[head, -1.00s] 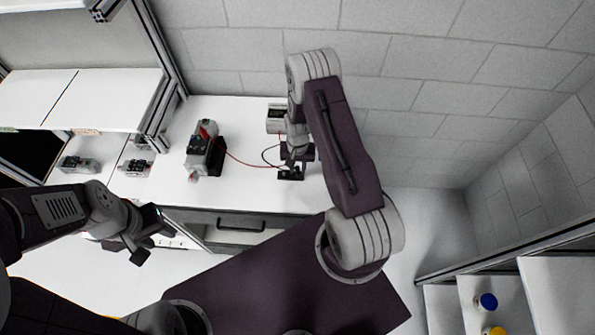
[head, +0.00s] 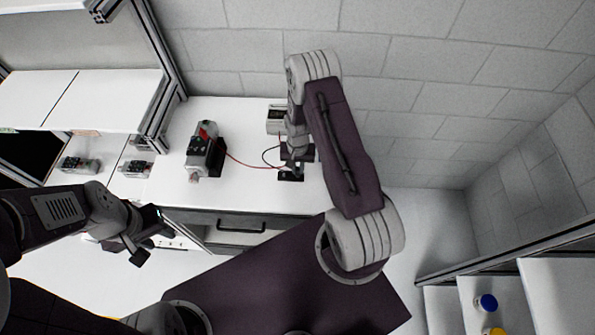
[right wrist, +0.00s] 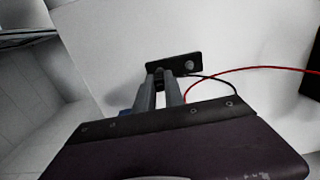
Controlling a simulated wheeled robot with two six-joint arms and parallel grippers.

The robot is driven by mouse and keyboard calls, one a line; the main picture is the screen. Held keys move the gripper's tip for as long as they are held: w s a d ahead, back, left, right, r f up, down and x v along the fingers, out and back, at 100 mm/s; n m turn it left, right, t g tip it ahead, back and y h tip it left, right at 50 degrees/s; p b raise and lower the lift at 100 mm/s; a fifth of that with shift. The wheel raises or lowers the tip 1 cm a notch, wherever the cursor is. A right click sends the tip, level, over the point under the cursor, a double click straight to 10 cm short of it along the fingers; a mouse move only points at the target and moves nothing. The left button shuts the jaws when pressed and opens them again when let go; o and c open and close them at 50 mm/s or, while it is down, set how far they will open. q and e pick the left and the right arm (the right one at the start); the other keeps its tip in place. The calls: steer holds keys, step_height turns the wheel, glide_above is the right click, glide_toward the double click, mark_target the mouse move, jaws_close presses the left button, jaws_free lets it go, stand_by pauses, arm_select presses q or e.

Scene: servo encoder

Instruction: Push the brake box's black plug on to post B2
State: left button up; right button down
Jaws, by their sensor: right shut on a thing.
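A small black post block (head: 290,177) lies on the white table below my right gripper (head: 290,165). In the right wrist view the block (right wrist: 160,68) shows one round silver post (right wrist: 188,65) clear at its right end. My right gripper (right wrist: 160,75) is shut at the block's left part, on the black plug, which its fingers hide. Whether the plug touches a post cannot be told. A black lead (right wrist: 218,80) runs from near the fingertips, beside a red lead (right wrist: 260,69). My left gripper (head: 153,245) is open and empty, in front of the table.
A grey and black device with a red part (head: 204,150) stands left on the table. A grey box (head: 276,119) stands behind my right gripper, partly hidden by my arm. Small units (head: 80,165) sit on the left. The table's front middle is clear.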

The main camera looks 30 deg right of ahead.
steer(key=shift+r+p, duration=1.7)
steer(key=shift+r, duration=0.75)
